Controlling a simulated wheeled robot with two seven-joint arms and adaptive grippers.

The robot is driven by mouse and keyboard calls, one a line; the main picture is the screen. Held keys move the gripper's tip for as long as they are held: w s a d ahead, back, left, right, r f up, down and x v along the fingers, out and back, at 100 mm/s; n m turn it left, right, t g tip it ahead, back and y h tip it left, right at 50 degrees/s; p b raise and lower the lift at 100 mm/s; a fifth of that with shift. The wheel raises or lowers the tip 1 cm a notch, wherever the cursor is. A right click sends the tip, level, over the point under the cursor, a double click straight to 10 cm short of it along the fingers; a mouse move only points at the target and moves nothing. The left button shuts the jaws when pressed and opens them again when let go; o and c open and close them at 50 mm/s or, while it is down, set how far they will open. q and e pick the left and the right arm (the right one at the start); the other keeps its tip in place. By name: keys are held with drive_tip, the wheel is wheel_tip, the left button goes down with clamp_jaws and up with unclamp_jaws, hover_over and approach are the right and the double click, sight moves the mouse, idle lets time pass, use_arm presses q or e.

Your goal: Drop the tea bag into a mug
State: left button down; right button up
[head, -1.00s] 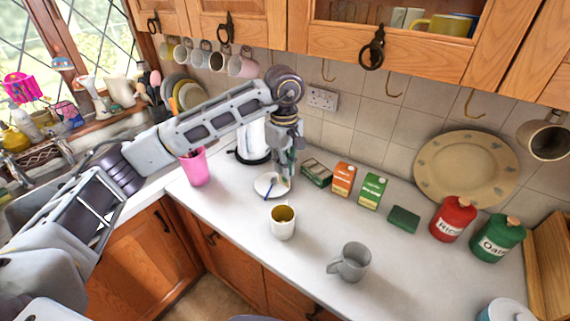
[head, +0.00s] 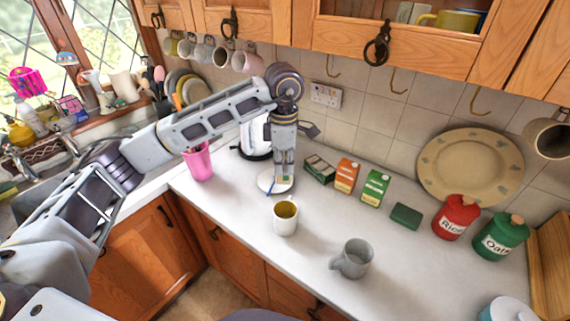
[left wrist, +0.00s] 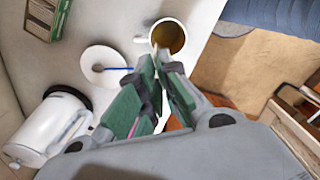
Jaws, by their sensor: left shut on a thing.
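My left gripper (head: 284,183) points down over the white saucer (head: 265,186) behind the mugs. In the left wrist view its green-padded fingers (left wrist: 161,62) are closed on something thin. Only a small pale edge shows at their tips, which I take as the tea bag; the rest is hidden. A cream mug (head: 286,226) with a yellowish-brown inside stands upright just in front of the saucer. It also shows beyond the fingertips in the left wrist view (left wrist: 169,37). A grey mug (head: 354,259) stands further right and nearer. My right gripper is out of view.
A blue-handled spoon lies on the saucer. A white kettle (head: 252,140) and a pink cup (head: 199,162) stand to the left. Tea boxes (head: 346,176), a dark green tin (head: 406,216) and red and green canisters (head: 455,217) line the back. The front worktop (head: 420,285) is clear.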

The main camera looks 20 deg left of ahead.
sight(283, 180)
use_arm(q)
drive_tip(key=n, duration=0.4)
drive_tip(key=shift+s+a+n, duration=0.15)
drive_tip(key=shift+n, duration=1.05)
drive_tip(key=shift+f, duration=0.15)
drive_tip(key=shift+f+b, duration=1.45)
drive_tip(key=shift+f, duration=1.4)
drive_tip(key=c, duration=1.6)
unclamp_jaws()
drive_tip(key=shift+o, duration=0.2)
drive_tip(key=shift+r, duration=0.15)
